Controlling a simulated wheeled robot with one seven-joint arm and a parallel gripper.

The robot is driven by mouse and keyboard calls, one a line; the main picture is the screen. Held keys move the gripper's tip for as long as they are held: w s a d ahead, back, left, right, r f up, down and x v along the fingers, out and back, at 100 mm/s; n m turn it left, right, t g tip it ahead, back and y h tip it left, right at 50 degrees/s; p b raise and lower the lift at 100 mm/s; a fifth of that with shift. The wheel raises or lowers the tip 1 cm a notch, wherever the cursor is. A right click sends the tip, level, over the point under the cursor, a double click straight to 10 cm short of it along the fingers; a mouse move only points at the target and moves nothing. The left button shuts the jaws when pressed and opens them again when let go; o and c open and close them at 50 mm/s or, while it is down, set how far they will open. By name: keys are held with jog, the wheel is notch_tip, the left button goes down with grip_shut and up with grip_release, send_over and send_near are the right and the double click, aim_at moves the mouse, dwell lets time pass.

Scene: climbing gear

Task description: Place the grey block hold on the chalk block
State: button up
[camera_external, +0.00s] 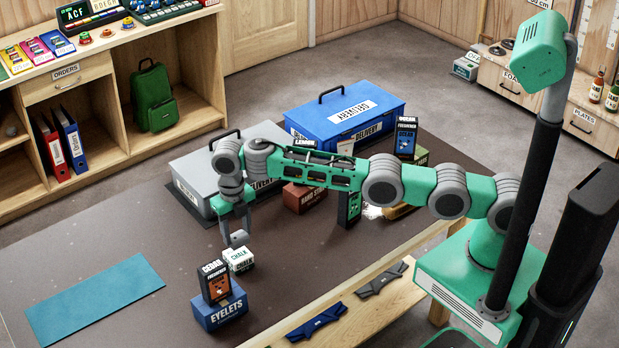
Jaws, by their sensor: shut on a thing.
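My gripper (235,222) points down over the left-middle part of the dark table and is shut on the grey block hold (239,238). The hold is small and partly hidden by the fingers. The chalk block (239,260), white and green with the word CHALK, stands on the table right below it. The hold overlaps the chalk block's back top edge in this view. I cannot tell whether the two touch.
A blue EYELETS box (220,312) with a dark CEDAR box (214,284) on it stands in front. A teal mat (95,300) lies left. A grey case (195,180), blue delivery case (345,112) and several boxes stand behind and right. The table between mat and chalk block is clear.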

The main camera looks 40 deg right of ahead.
aim_at(236, 235)
jog(key=p, duration=0.3)
jog(key=shift+w+a+r, duration=0.1)
notch_tip(236, 235, down, 4)
jog(key=shift+f+b, duration=0.1)
jog(key=shift+b, duration=0.7)
jog(key=shift+f, duration=0.2)
jog(key=o, duration=1.4)
jog(key=shift+r, duration=0.1)
jog(key=shift+c, duration=0.2)
